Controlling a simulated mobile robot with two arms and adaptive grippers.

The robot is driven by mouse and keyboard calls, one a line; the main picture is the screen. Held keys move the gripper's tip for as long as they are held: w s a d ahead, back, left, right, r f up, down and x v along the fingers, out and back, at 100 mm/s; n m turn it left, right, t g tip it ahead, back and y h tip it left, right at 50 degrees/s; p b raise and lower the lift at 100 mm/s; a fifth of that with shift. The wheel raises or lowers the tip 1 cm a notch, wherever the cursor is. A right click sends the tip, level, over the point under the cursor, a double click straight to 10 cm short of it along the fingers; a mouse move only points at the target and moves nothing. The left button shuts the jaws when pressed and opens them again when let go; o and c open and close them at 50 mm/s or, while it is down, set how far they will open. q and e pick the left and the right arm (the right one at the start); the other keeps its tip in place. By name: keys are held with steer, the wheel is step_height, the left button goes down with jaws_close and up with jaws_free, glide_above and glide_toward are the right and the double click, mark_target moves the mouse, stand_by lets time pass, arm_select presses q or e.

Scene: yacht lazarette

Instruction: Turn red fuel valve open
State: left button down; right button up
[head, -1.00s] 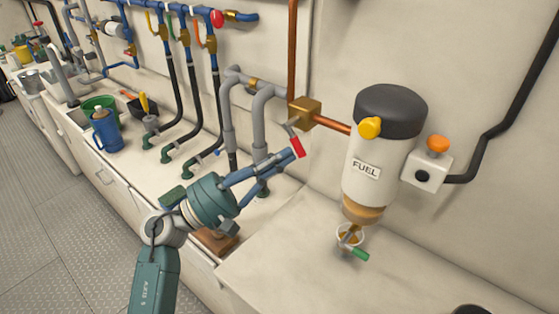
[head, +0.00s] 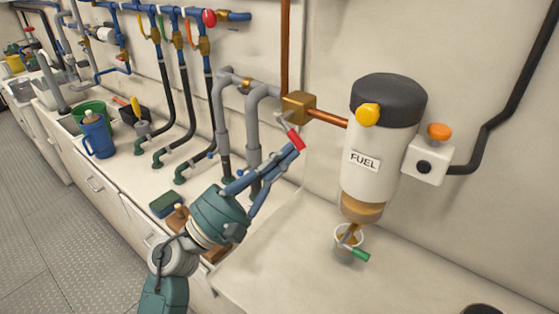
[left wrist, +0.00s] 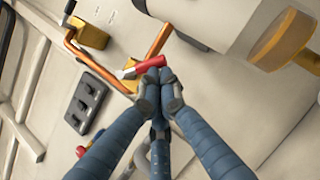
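The red valve lever (head: 296,138) hangs from the brass valve block (head: 299,107) on the copper pipe and tilts down to the right. My left gripper (head: 293,149) reaches up to its lower end. In the left wrist view the red lever (left wrist: 149,66) lies across the tips of my blue fingers (left wrist: 158,77), which sit close together. The tips are at the lever's end, but whether they clamp it is hidden. The white FUEL filter (head: 378,160) with a black cap stands right of the lever. My right gripper is not in view.
A green-handled drain (head: 359,254) sits over a small cup (head: 346,243) below the filter. Grey pipes (head: 255,130) rise left of my gripper. A blue jug (head: 97,136) stands on the counter. The counter at front right is mostly bare.

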arm_select(q)
steer(key=shift+s+d+r+n+t+y, duration=0.25)
steer(key=shift+n+t+y, duration=0.3)
steer(key=shift+n, duration=0.6)
steer(key=shift+s+d+r+n+t+y, duration=0.15)
steer(key=shift+d+n+t+y, duration=0.15)
steer(key=shift+n+t, duration=0.7)
steer(key=shift+s+d+r+n+t+y, duration=0.2)
steer(key=shift+n+t+y, duration=0.25)
steer(key=shift+n, duration=0.9)
steer(key=shift+d+r+n+t+y, duration=0.2)
steer(key=shift+n+t+y, duration=0.3)
steer(key=shift+n, duration=0.2)
steer(key=shift+s+d+r, duration=0.2)
steer(key=shift+d+r, duration=0.05)
steer(key=shift+r, duration=0.05)
steer(key=shift+f, duration=0.1)
